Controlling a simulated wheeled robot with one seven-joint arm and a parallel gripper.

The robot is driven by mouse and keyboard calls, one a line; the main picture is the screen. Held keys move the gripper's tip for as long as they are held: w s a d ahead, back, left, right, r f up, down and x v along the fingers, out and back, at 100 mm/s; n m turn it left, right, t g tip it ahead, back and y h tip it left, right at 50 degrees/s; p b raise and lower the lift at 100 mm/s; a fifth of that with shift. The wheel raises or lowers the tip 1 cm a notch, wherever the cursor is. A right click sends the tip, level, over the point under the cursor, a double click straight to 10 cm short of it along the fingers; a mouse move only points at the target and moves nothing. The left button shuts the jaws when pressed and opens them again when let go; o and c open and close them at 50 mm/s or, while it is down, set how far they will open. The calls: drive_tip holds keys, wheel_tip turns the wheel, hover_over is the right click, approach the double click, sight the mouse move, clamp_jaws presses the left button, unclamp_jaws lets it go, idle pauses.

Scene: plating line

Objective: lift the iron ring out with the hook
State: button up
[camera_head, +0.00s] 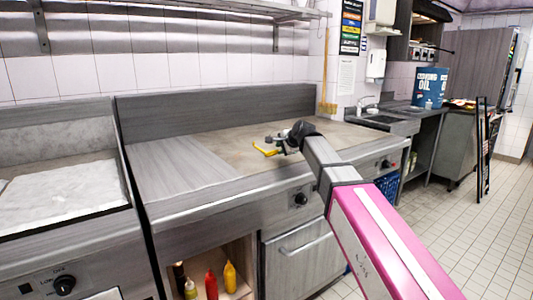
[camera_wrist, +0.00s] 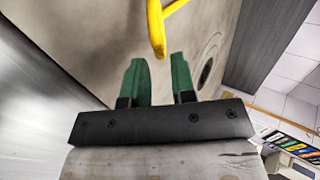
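A yellow bent tool (camera_head: 265,151), which looks like the hook, is at my gripper over the cooking plate in the head view. In the wrist view the yellow tool (camera_wrist: 157,28) enters from the top, and its near end is at the gap between my fingertips. My gripper (camera_wrist: 159,60) has two green fingers standing apart, with a clear gap between them. Neither finger visibly touches the tool. My gripper (camera_head: 277,142) is small in the head view. I cannot make out the iron ring for certain; a dark round shape (camera_wrist: 206,72) shows right of the fingers.
The flat steel cooking plate (camera_head: 180,165) has a raised back wall (camera_head: 220,108). Red (camera_head: 211,284) and yellow (camera_head: 230,276) bottles stand on a shelf below. A blue cooking oil container (camera_head: 430,87) stands farther back. Tiled floor (camera_head: 455,225) is open at right.

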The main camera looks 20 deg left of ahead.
drive_tip(key=x, duration=0.4)
clamp_jaws()
drive_tip(key=shift+r, duration=0.15)
